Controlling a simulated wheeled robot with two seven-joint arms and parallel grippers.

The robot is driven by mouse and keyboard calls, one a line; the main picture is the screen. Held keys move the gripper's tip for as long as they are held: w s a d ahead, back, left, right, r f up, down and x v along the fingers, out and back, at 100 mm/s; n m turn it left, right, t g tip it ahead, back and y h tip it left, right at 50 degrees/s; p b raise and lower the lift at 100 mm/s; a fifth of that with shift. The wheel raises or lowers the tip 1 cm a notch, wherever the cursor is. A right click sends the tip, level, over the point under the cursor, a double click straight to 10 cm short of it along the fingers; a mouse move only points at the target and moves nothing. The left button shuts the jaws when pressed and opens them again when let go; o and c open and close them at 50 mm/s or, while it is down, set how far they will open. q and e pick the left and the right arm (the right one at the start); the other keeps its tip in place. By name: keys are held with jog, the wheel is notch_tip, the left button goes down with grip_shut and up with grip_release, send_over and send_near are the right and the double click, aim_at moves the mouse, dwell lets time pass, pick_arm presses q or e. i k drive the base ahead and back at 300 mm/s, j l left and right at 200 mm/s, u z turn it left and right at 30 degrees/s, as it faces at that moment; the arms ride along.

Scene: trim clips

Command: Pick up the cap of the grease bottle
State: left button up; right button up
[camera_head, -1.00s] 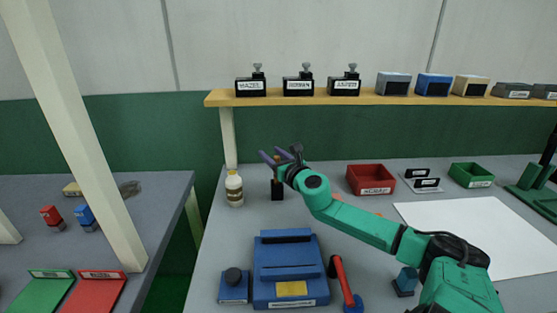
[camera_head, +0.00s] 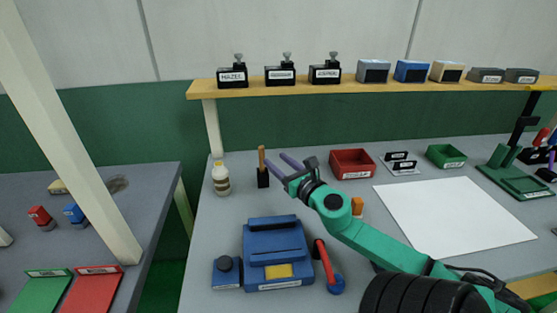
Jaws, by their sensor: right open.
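The grease bottle (camera_head: 221,182) is a small whitish bottle with a label. It stands upright on the grey bench near its left back edge. Its cap (camera_head: 219,163) is small and yellowish on top of the bottle. My right gripper (camera_head: 285,162) has two purple fingers spread apart and pointing left. It is empty, to the right of the bottle and apart from it. A black holder with a brown wooden handle (camera_head: 262,160) stands between the bottle and the gripper. My left gripper is not in view.
A blue box-like device (camera_head: 277,247) and a red-handled tool (camera_head: 324,263) lie at the front. A red bin (camera_head: 352,163), green bin (camera_head: 445,155) and white sheet (camera_head: 455,215) are to the right. A wooden shelf (camera_head: 300,88) with several boxes runs above the bench.

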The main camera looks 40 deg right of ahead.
aim_at(337, 290)
jog(key=k+j, duration=0.35)
jog(key=j, duration=0.15)
jog(key=k+j, duration=0.75)
jog(key=j, duration=0.25)
